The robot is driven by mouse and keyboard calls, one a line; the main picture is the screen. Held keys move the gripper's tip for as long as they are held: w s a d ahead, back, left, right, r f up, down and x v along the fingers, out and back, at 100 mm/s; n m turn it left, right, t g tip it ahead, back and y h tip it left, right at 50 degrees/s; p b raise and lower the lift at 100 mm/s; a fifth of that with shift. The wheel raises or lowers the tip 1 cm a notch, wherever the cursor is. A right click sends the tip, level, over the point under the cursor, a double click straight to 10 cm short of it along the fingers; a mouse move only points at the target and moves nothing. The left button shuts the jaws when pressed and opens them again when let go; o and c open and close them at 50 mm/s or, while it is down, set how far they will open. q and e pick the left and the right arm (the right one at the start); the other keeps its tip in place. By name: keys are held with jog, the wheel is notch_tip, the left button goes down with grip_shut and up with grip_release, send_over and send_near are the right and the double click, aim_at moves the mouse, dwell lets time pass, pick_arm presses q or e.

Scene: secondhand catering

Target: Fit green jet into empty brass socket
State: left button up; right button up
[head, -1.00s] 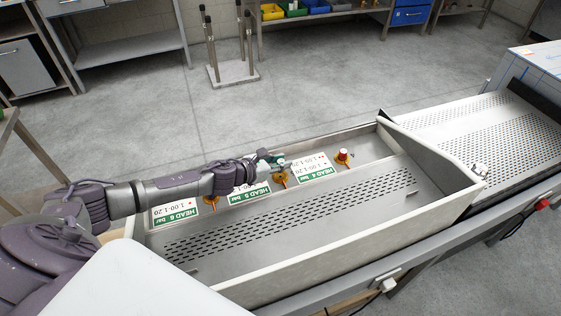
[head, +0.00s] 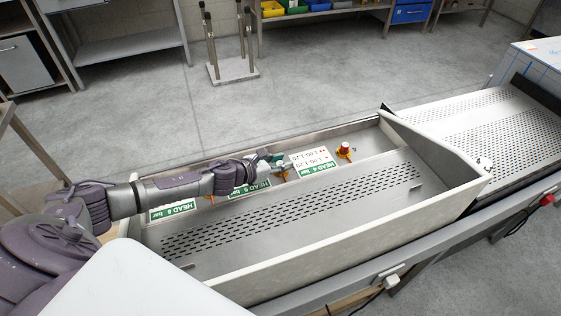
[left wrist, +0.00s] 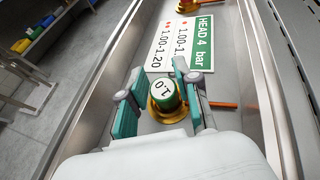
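The green jet (left wrist: 162,95), with a white top marked 1.0, stands upright at a brass socket (left wrist: 168,114) in the left wrist view. The brass flange shows around its lower part; how deep the jet sits cannot be seen. My left gripper (left wrist: 160,74) has its teal fingers on either side of the jet, with a gap showing at the left finger, so it looks open around it. In the head view the left gripper (head: 274,163) hides most of the jet, and a bit of the brass socket (head: 281,176) shows below it. My right gripper is out of view.
The socket is inside a pale-walled trough (head: 335,262) with a perforated panel. A HEAD 4 card (head: 317,167) lies right of the gripper. A red-topped brass fitting (head: 344,150) stands beyond it. A HEAD 6 card (head: 172,210) lies left, under my arm.

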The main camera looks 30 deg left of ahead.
pick_arm(q)
jog(key=shift+o, duration=1.4)
jog(key=shift+f, duration=0.15)
jog(key=shift+s, duration=0.1)
jog(key=v, duration=0.9)
jog(key=shift+s+a, duration=0.15)
jog(key=shift+s, duration=0.1)
jog(key=shift+r+v, duration=0.2)
jog(key=shift+v, duration=0.95)
notch_tip(320, 180, up, 7)
jog(key=p, duration=0.6)
jog(key=shift+p, duration=0.35)
jog(key=shift+w, duration=0.1)
